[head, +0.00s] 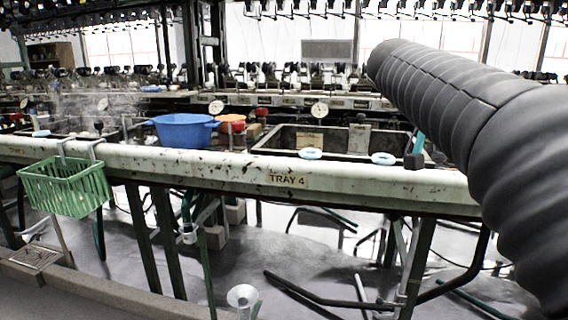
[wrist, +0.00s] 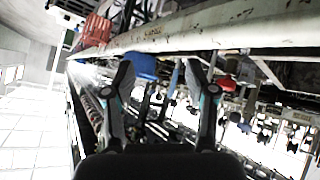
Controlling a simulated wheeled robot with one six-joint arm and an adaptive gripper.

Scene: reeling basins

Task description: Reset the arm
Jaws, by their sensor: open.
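My gripper (wrist: 161,66) shows in the wrist view with its two dark fingers spread wide apart. It is open, and nothing is held between the fingers. Behind the fingers, a blue object (wrist: 144,66) and the long pale edge of a bench (wrist: 215,30) show tilted. My arm, in a dark grey ribbed sleeve, fills the right side of the head view and reaches up and left over the bench. The gripper itself does not show in the head view.
The pale bench (head: 365,172) runs across the head view, marked TRAY 4. A blue pot (head: 184,131), an orange bowl (head: 231,123) and pale blue rings (head: 311,154) stand along it. A green basket (head: 66,187) hangs at its left front. A funnel (head: 242,297) stands low in front.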

